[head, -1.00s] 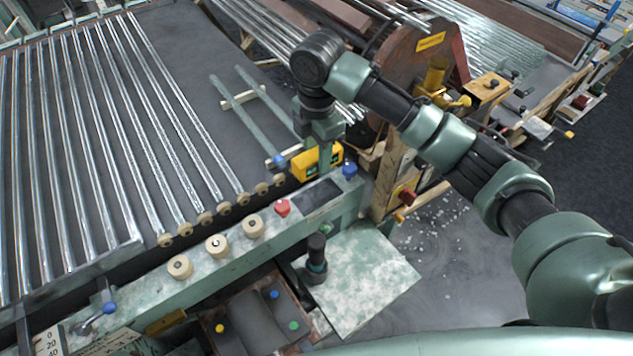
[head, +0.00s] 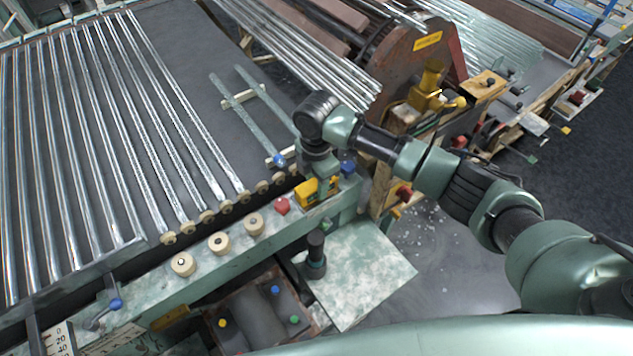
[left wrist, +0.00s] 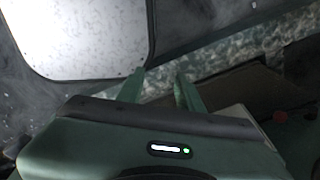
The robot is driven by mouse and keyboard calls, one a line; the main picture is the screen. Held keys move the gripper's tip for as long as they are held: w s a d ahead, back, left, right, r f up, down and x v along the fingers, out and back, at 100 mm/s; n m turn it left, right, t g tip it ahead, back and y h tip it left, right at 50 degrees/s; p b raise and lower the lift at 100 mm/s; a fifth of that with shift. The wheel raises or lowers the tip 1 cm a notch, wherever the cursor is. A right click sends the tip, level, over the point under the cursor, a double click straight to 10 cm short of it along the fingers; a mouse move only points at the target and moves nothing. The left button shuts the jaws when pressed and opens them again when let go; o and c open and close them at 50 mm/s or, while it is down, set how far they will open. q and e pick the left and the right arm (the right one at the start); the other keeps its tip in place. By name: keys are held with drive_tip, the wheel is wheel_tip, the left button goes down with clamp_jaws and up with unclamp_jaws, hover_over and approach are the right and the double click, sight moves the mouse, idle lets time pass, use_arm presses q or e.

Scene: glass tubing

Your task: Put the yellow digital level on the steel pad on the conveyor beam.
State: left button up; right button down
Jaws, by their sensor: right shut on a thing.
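The yellow digital level (head: 308,194) is a small yellow block with a dark face. My right gripper (head: 318,182) is shut on it from above, over the pale green conveyor beam (head: 220,262). The level is between a red button (head: 282,206) and a blue knob (head: 347,168). The steel pad, a dark rectangle on the beam between these two, is now mostly hidden by the level and gripper. I cannot tell whether the level touches it. My left gripper (left wrist: 160,88) shows in the left wrist view, its fingers apart with nothing between them.
Wooden knobs (head: 219,243) stand along the beam, left of the red button. Glass tubes (head: 110,130) lie behind it. A dark upright post (head: 316,255) stands in front, beside a speckled plate (head: 360,270). A machine with a yellow fitting (head: 430,90) is behind my right arm.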

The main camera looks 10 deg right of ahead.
drive_tip(key=c, duration=1)
unclamp_jaws()
drive_tip(key=shift+f, duration=0.1)
drive_tip(key=shift+o, duration=0.2)
drive_tip(key=shift+r, duration=0.55)
wheel_tip(320, 180, up, 11)
drive_tip(key=b, duration=0.2)
drive_tip(key=shift+r, duration=0.1)
